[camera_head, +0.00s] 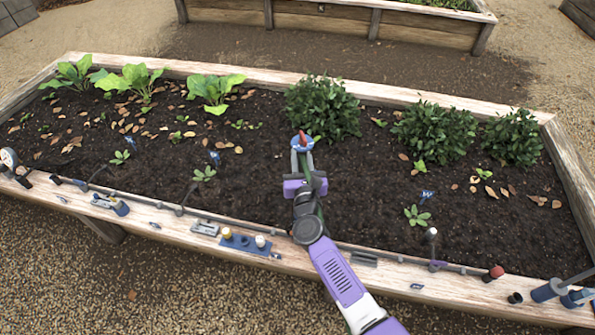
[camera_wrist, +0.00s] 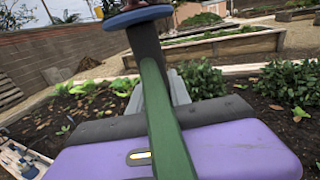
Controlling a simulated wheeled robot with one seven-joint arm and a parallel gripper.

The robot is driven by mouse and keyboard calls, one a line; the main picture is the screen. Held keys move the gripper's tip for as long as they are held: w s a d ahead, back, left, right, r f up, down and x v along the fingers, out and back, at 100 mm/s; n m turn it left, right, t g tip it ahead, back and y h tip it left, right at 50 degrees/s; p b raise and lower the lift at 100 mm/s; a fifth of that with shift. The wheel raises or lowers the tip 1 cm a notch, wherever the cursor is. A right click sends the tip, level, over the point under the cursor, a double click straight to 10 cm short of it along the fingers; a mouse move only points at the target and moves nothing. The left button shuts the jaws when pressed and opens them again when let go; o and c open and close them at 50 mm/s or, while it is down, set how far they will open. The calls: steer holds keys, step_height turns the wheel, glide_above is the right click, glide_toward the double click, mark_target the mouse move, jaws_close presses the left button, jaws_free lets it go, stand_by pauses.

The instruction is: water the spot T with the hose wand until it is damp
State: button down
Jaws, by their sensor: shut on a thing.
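My gripper (camera_head: 304,168) is shut on the hose wand and is over the middle of the raised bed. The wand's blue round head (camera_head: 302,143) shows just beyond the jaws, with a red part at its tip. In the wrist view the green wand shaft (camera_wrist: 160,115) runs up between the fingers to the blue disc (camera_wrist: 138,15). Small blue markers (camera_head: 426,196) stand in the soil by seedlings; their letters are too small to read. I cannot tell which spot is T. No water stream is visible.
The bed's wooden front rim (camera_head: 170,228) carries several small tools and a blue tray (camera_head: 245,243) with knobs. Leafy plants (camera_head: 215,90) and dark bushes (camera_head: 322,108) line the back. Seedlings (camera_head: 204,175) grow nearer the front. Bare soil (camera_head: 365,200) lies right of my arm.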

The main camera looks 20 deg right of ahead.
steer(key=w+d+b, duration=0.8)
steer(key=w, duration=0.4)
steer(key=shift+d, duration=0.35)
steer(key=shift+a+r, duration=0.1)
stand_by(5.7)
